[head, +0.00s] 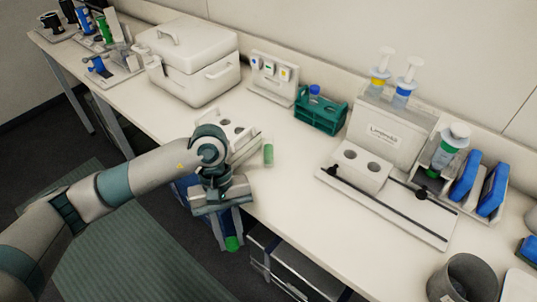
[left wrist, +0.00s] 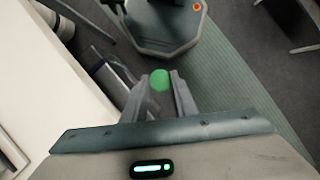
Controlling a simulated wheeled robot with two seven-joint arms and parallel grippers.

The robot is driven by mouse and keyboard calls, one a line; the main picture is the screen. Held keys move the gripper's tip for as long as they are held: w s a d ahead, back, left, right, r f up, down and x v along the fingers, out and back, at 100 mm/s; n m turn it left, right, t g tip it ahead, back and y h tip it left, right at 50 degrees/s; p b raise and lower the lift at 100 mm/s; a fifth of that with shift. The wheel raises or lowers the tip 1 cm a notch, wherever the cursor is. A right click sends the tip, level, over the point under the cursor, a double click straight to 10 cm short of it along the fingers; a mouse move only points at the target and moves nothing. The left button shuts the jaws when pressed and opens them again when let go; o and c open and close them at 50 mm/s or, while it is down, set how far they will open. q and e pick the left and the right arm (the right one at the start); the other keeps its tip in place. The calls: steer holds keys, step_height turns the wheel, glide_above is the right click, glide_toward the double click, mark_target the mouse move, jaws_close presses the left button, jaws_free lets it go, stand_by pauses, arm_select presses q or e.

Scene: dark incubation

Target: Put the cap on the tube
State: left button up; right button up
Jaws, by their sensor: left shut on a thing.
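My left gripper (head: 229,238) hangs in front of the bench's front edge, pointing down. It is shut on a green cap (head: 232,243). In the left wrist view the cap (left wrist: 160,80) sits between the two fingertips. A clear tube with green in its lower part (head: 268,154) stands at the right side of a white block with holes (head: 238,131), behind and to the right of the gripper. My wrist partly hides the block. The tube's top is too small to make out. My right gripper is not in view.
A teal rack (head: 320,117) holds a blue-capped tube (head: 315,92). A white cooler box (head: 190,65) stands behind my arm. A white station with pump bottles (head: 388,135) stands to the right. Bench top (head: 285,190) between the tube and the station is clear.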

arm_select(q)
steer(key=a+f+m+y, duration=0.1)
steer(key=a+f+m, duration=0.2)
steer(key=a, duration=0.6)
steer(key=shift+w+m+g+y, duration=0.3)
steer(key=shift+w+m, duration=0.1)
steer(key=shift+m, duration=0.2)
steer(key=shift+a, duration=0.1)
steer(key=shift+a, duration=0.1)
